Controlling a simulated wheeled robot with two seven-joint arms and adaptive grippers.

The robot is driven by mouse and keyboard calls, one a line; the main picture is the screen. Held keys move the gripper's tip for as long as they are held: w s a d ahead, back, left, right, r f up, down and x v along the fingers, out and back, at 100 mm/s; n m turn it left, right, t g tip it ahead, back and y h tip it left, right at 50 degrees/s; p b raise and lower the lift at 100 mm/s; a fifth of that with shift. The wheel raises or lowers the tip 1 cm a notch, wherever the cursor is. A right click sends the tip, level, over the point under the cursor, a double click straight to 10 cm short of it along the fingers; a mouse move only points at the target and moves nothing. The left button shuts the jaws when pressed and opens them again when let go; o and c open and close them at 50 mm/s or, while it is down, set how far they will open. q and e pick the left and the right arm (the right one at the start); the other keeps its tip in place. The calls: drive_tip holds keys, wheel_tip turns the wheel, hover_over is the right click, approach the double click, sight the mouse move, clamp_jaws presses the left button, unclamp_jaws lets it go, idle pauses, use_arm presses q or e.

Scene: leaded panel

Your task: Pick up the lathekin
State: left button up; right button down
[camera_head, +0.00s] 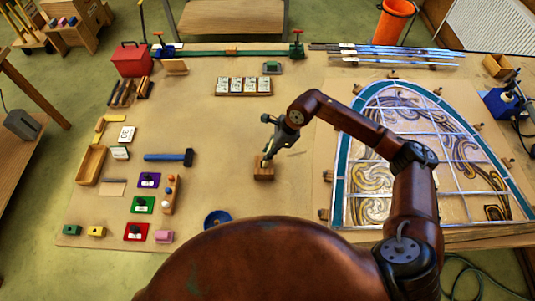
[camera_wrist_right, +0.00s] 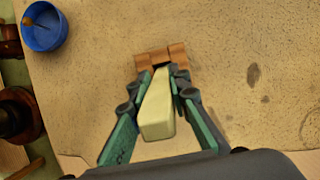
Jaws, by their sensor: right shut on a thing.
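The lathekin (camera_wrist_right: 158,112) is a pale cream, wedge-shaped bar between the green-sided fingers of my right gripper (camera_wrist_right: 161,82) in the wrist view. The fingers are shut on its sides. Its narrow end points at a small brown wooden block (camera_wrist_right: 145,64) with a dark gap in its middle. In the head view my right gripper (camera_head: 267,156) is over this block (camera_head: 264,174), near the middle of the bench. I cannot tell whether the lathekin's tip is in the block or just above it. My left gripper is not in view.
A leaded glass panel (camera_head: 372,207) lies right of the gripper, under my right arm. A blue bowl (camera_head: 217,219) is near the front edge, and a blue-handled hammer (camera_head: 168,157) lies to the left. Card is bare between hammer and block.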

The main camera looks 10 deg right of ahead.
sight(271, 144)
drive_tip(key=v, duration=0.2)
drive_tip(key=a+b+v, duration=0.1)
drive_tip(key=v, duration=0.2)
drive_tip(key=shift+w+r, duration=0.1)
drive_tip(key=shift+r, duration=0.3)
drive_tip(key=s+d+b, duration=0.3)
drive_tip(key=d+b, duration=0.1)
drive_tip(key=d, duration=1)
drive_tip(key=shift+r, duration=0.2)
drive_tip(key=shift+a, duration=0.1)
drive_tip(key=shift+r, duration=0.5)
drive_tip(key=shift+a, duration=0.1)
